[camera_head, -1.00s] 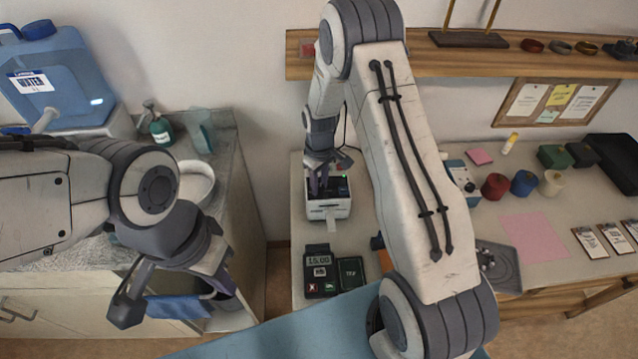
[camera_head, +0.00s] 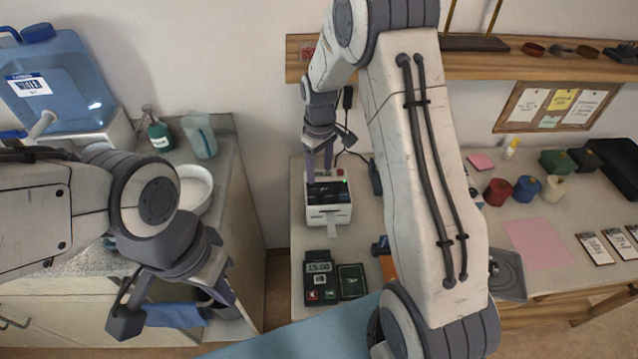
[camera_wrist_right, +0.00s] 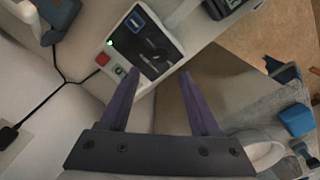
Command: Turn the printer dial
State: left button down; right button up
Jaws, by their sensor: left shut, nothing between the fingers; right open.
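The printer (camera_head: 328,214) is a small white box with a dark top, a green light and a paper strip at its front. I cannot tell surely whether that spot is the dial. My right gripper (camera_head: 319,168) is open and empty at the printer's back left, fingers pointing down; in the wrist view (camera_wrist_right: 160,78) one fingertip overlaps the printer's edge. Contact is unclear. My left gripper (camera_head: 226,295) is shut and empty, low at the left, away from the printer.
My right arm hides part of the table right of the printer. A gap separates the table from the sink counter (camera_head: 228,185).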

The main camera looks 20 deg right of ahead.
jog(key=shift+r, duration=1.35)
jog(key=shift+a, duration=0.1)
jog(key=s+a+r+n, duration=0.1)
jog(key=s+a+r, duration=0.3)
jog(key=s+a, duration=0.3)
jog(key=s+a+r, duration=0.5)
jog(key=s+a, duration=0.2)
jog(key=s+a+n+y, duration=0.1)
jog(key=s, duration=1.5)
jog(key=shift+a+r, duration=0.4)
